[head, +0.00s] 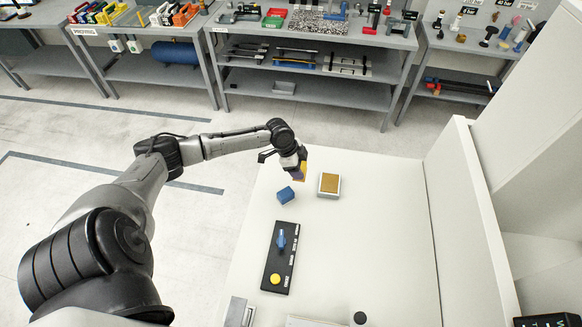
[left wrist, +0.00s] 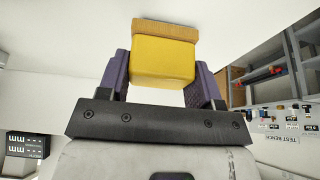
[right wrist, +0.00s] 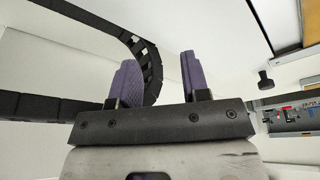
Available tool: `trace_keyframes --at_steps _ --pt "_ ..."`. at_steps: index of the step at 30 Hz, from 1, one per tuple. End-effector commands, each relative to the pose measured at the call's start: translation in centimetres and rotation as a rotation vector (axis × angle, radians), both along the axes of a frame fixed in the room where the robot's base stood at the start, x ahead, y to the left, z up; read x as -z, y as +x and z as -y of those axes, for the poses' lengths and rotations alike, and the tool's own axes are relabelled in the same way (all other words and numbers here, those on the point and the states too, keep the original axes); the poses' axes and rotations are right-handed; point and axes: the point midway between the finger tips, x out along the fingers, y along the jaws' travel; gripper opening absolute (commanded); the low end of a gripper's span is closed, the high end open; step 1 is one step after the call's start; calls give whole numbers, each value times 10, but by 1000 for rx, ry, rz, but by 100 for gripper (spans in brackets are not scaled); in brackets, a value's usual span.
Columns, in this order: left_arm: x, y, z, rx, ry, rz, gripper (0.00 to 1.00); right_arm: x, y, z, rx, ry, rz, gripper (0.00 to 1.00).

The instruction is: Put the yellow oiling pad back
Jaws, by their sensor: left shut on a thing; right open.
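The yellow oiling pad (left wrist: 163,62) is a yellow block with a brown layer on its far end. My left gripper (left wrist: 164,75) is shut on its sides, one purple finger on each side. In the head view the left gripper (head: 298,172) holds the pad above the white table, left of a white tray with a golden-brown inside (head: 329,183) and just above a blue block (head: 286,195). From this angle I cannot tell the height of the pad. My right gripper (right wrist: 157,80) is open and empty in the right wrist view; it is outside the head view.
A black panel (head: 279,257) with a blue lever and a yellow button lies on the white table (head: 370,240). A small black knob (head: 360,317) is at the front. A white wall (head: 470,220) borders the right side. Grey workbenches (head: 310,40) stand at the back.

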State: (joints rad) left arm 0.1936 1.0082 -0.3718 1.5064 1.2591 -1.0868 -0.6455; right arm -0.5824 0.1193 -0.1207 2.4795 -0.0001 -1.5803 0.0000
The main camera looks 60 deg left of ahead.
Motion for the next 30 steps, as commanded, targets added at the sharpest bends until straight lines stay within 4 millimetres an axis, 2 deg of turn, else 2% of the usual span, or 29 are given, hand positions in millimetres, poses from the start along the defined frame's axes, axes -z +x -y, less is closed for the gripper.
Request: trace_keyframes --at_steps 1,6,12,20,30 --pt "6 2 -12 -7 -2 0 40 -2 0 0 0 0 1 43" --pt "25 7 -42 -6 -2 -1 40 -4 1 0 0 -1 2 43" --pt "39 10 -64 -3 -2 0 40 -3 1 0 0 0 3 43" --pt "47 11 -72 0 -2 -1 40 -4 1 0 1 -1 3 43" --pt "82 10 -72 0 -2 -1 40 -8 1 1 0 -3 3 43"
